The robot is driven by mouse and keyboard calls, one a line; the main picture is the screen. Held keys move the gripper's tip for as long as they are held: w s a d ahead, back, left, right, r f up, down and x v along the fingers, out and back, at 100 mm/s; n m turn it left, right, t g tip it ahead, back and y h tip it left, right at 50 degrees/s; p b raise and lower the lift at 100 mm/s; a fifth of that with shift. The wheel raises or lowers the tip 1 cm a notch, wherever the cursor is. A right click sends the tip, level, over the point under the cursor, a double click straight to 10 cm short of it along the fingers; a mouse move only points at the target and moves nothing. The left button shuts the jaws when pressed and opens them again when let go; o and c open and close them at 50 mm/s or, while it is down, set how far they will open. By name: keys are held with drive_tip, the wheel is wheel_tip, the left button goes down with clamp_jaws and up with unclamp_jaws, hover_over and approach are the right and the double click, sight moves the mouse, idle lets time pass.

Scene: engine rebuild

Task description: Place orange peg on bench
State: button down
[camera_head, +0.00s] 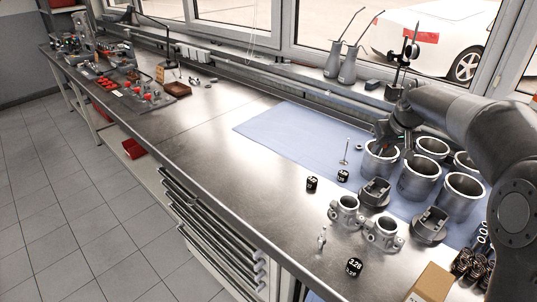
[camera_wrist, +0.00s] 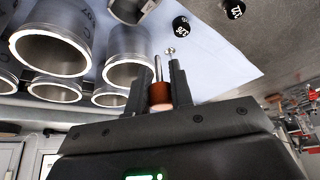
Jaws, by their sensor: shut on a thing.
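My gripper (camera_wrist: 157,82) is shut on the orange peg (camera_wrist: 159,95), which shows as a short copper-orange cylinder between the two dark fingers in the wrist view. A thin metal stem shows just beyond the peg; I cannot tell whether it belongs to it. In the head view my gripper (camera_head: 386,136) is above the blue mat, close to the back-left metal cylinder (camera_head: 380,160); the peg is hard to make out there. The steel bench (camera_head: 215,165) runs from the lower right to the far left.
Several open metal cylinders (camera_head: 418,178) stand on the blue mat (camera_head: 285,130), with pistons (camera_head: 375,193) in front. A thin valve (camera_head: 345,153) stands upright on the mat. Black labelled blocks (camera_head: 312,183) and a cardboard box (camera_head: 433,284) are nearer. The bench's middle left is clear.

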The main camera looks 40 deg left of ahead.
drive_tip(key=s+a+n+g, duration=0.1)
drive_tip(key=s+a+n, duration=0.3)
drive_tip(key=s+a, duration=1.75)
drive_tip(key=shift+y, duration=0.4)
drive_tip(key=s+a+f, duration=0.1)
drive_tip(key=a+f, duration=0.3)
drive_tip(key=s+a+f, duration=0.2)
drive_tip(key=a+f, duration=0.1)
drive_tip(key=f, duration=0.1)
drive_tip(key=s+a+f, duration=0.1)
drive_tip(key=a+f, duration=0.3)
drive_tip(key=shift+s+a+f, duration=0.1)
drive_tip(key=shift+s+a, duration=0.05)
drive_tip(key=shift+a, duration=0.2)
drive_tip(key=shift+f, duration=2)
drive_tip(key=shift+f, duration=0.1)
drive_tip(key=c, duration=1.3)
unclamp_jaws()
